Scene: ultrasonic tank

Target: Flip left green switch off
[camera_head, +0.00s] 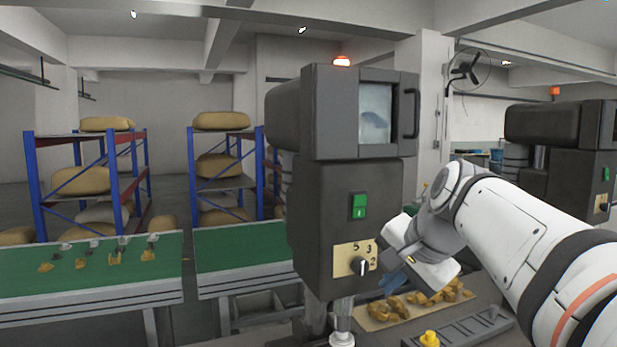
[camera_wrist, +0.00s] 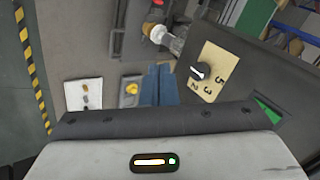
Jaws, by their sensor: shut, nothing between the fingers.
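The left green switch (camera_head: 359,206) is on the front of the dark grey machine in the middle of the head view, above a beige dial plate (camera_head: 343,257). Its rocker position is too small to tell. In the wrist view a green patch (camera_wrist: 268,110) shows at the right, partly hidden by my gripper's body. My gripper (camera_wrist: 158,68) has blue fingers, shut together and empty. In the head view the gripper (camera_head: 390,284) is below and right of the switch, apart from it, near the dial plate. A second green switch (camera_head: 606,173) is on the right-hand machine.
A black knob (camera_head: 362,266) sticks out of the dial plate. Below are a tray of yellow-brown parts (camera_head: 376,315), a yellow button (camera_head: 430,338) and a grey slotted rack (camera_head: 470,330). Green conveyors (camera_head: 240,246) lie left. A door handle (camera_head: 409,112) projects above the switch.

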